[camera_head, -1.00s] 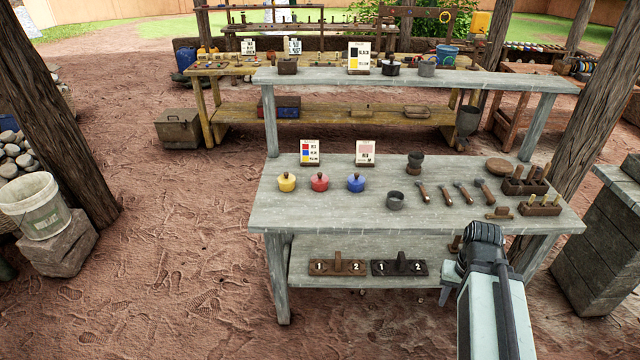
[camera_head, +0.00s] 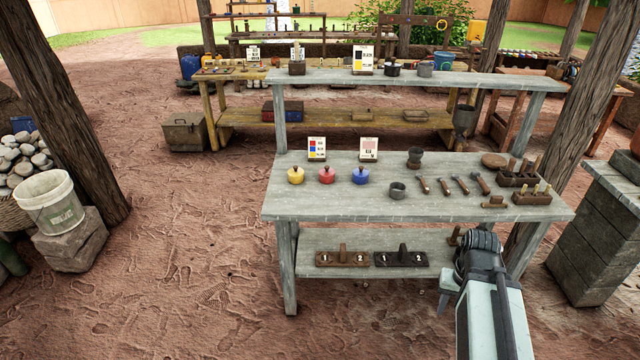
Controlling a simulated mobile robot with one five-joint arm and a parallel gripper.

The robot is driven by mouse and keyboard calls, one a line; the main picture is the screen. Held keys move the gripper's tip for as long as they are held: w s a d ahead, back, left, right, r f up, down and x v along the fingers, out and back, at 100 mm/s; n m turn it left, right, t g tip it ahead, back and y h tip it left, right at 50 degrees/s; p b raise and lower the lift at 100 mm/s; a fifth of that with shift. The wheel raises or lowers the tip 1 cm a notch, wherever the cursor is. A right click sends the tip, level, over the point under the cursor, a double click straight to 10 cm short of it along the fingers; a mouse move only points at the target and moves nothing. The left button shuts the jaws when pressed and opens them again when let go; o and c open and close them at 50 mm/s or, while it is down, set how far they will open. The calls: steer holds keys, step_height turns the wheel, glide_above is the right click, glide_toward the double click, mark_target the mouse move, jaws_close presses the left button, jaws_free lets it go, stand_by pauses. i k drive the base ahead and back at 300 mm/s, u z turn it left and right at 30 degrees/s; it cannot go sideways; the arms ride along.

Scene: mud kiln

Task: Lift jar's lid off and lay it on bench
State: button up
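Three small lidded jars with knobs stand in a row on the grey bench (camera_head: 330,205): a yellow jar (camera_head: 296,176), a red jar (camera_head: 327,176) and a blue jar (camera_head: 360,176). A lid shows on each of them. My arm reaches in from the lower right, and its end, my gripper (camera_head: 468,262), is in front of the bench's right part, low and well apart from the jars. The fingers are dark and small, and I cannot tell whether they are open or shut.
Two cards (camera_head: 369,149) stand behind the jars. A small grey cup (camera_head: 398,190), a dark cup (camera_head: 415,157), several hammers (camera_head: 460,185) and wooden blocks (camera_head: 532,198) fill the bench's right half. The bench's front left is bare. A white bucket (camera_head: 50,203) and post stand left.

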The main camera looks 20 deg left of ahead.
mark_target(327, 171)
steer(key=u, duration=1.15)
steer(key=i, duration=1.55)
steer(key=u, duration=0.75)
steer(key=i, duration=1)
steer(key=z, duration=0.15)
